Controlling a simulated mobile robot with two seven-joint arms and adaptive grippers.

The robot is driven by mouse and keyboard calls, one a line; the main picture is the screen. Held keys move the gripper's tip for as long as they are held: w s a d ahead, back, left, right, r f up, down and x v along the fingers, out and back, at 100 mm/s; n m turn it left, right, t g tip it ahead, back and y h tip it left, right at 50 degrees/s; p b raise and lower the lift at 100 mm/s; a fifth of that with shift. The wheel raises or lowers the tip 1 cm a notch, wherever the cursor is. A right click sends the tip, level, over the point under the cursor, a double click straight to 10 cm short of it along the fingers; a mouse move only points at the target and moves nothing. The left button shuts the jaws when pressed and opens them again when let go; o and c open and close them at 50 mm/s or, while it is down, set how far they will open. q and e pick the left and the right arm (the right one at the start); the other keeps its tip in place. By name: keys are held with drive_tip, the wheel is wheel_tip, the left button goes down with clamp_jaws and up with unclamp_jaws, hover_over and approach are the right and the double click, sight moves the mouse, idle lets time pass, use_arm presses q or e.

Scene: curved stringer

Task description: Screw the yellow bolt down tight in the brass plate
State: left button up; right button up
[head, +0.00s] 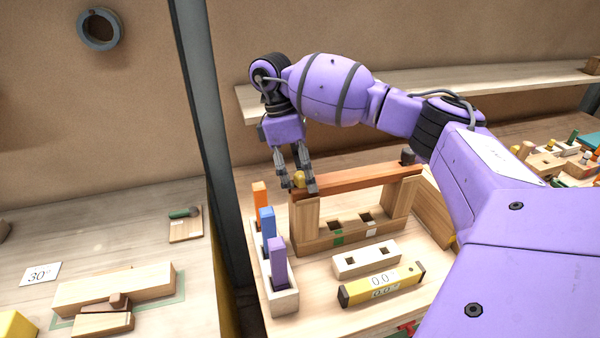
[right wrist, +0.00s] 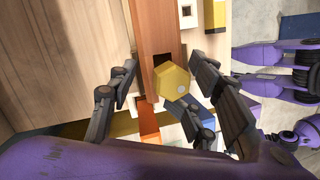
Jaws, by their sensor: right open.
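The yellow bolt (head: 299,178) stands at the left end of a long reddish-brown wooden bar (head: 355,179). In the right wrist view the bolt's six-sided head (right wrist: 174,82) shows beside a dark square opening in the bar. I cannot make out the brass plate or how deep the bolt sits. My right gripper (head: 298,187) comes down over that end from above, its fingers open around the bolt head. In the right wrist view the gripper (right wrist: 168,75) has its fingers spread, with gaps to the bolt.
The bar rests on a wooden frame (head: 306,219). A pale rack (head: 285,300) with orange, blue and purple pegs stands at left front. A pale block (head: 367,260) and a yellow level (head: 383,286) lie in front. A grey post (head: 206,130) rises at left.

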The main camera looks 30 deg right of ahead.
drive_tip(key=shift+r, duration=0.3)
drive_tip(key=shift+w+r, duration=0.15)
drive_tip(key=shift+r, duration=0.3)
drive_tip(key=v, duration=1.1)
